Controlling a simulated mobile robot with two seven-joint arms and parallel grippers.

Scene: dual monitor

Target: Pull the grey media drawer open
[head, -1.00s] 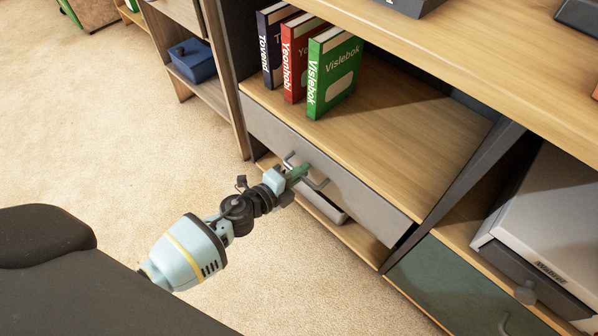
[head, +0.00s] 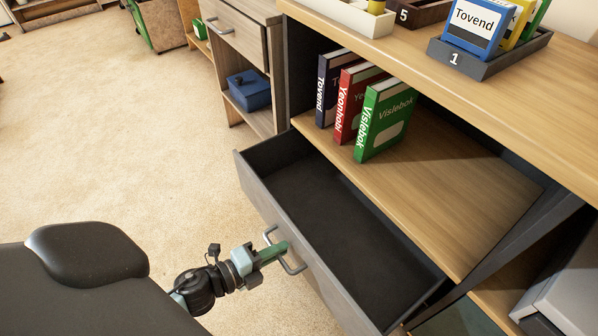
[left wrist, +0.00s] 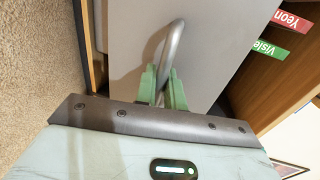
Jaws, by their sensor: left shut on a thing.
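The grey media drawer (head: 256,192) stands pulled out from the cabinet in the head view, and its dark inside (head: 335,215) looks empty. Its grey bar handle (head: 292,268) is on the front face. My left gripper (head: 280,248) is shut on the handle, with its green fingers around the bar. In the left wrist view the fingers (left wrist: 162,88) close about the curved handle (left wrist: 174,45) in front of the grey drawer front (left wrist: 125,40). The gripper hides part of the handle. My right gripper is not in view.
Blue, red and green books (head: 385,118) stand on the shelf above the drawer. A dark tray (head: 490,62) numbered 1 is on the top. A wooden unit with a blue box (head: 250,92) stands to the left. Carpet (head: 110,140) is clear in front.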

